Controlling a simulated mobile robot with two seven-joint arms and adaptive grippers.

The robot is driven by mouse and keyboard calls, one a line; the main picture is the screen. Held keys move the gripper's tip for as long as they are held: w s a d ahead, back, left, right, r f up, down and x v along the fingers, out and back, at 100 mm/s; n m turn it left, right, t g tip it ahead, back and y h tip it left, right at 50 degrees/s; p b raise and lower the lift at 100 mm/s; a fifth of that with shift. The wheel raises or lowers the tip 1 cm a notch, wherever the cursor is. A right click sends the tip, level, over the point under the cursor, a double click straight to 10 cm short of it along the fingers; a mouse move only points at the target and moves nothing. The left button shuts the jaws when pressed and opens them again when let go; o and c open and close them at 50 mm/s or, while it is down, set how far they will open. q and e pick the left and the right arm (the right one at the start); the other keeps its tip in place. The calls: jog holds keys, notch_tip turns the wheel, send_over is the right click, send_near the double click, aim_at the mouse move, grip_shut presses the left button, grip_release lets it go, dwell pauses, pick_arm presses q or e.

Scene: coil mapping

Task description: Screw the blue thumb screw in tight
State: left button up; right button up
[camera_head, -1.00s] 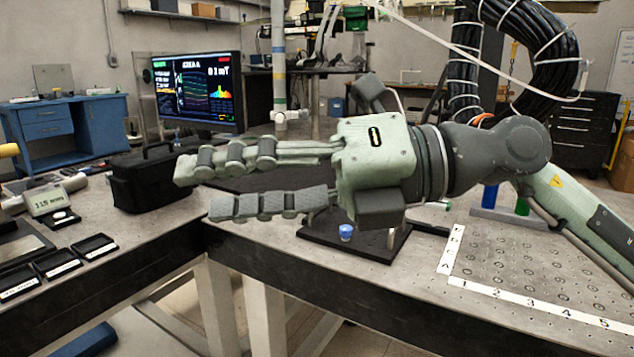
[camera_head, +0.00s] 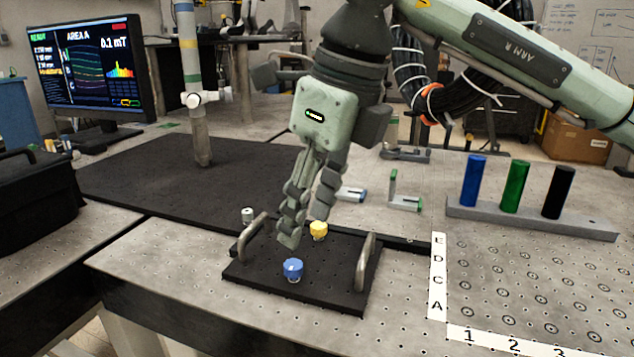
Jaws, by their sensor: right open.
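The blue thumb screw (camera_head: 293,268) stands upright near the front middle of a black plate (camera_head: 330,291) with two metal handles. My right gripper (camera_head: 304,232) points down above the plate, its fingertips behind and above the blue screw and apart from it. Its fingers are open and hold nothing visible. A yellow thumb screw (camera_head: 318,230) stands farther back on the plate, just right of the near finger. My left gripper is not in view.
Metal handles (camera_head: 366,262) rise at the plate's left and right sides. A rack (camera_head: 535,217) with blue, green and black cylinders stands at the right, behind a lettered and numbered hole grid. A monitor (camera_head: 85,75) and a black bag (camera_head: 35,205) are at the left.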

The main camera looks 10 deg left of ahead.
aim_at(293, 265)
jog(key=shift+x, duration=3.85)
jog(key=shift+c, duration=0.5)
grip_shut()
jog(key=c, duration=0.6)
grip_release()
grip_shut()
jog(key=m, duration=0.3)
jog(key=m+t+h, duration=0.1)
jog(key=m, duration=0.3)
jog(key=shift+s+a+f+t, duration=0.1)
jog(key=shift+a+t, duration=0.1)
jog(key=shift+t, duration=0.1)
jog(key=m+h, duration=0.1)
jog(key=m, duration=0.3)
jog(key=shift+f+m, duration=0.1)
jog(key=shift+m, duration=0.2)
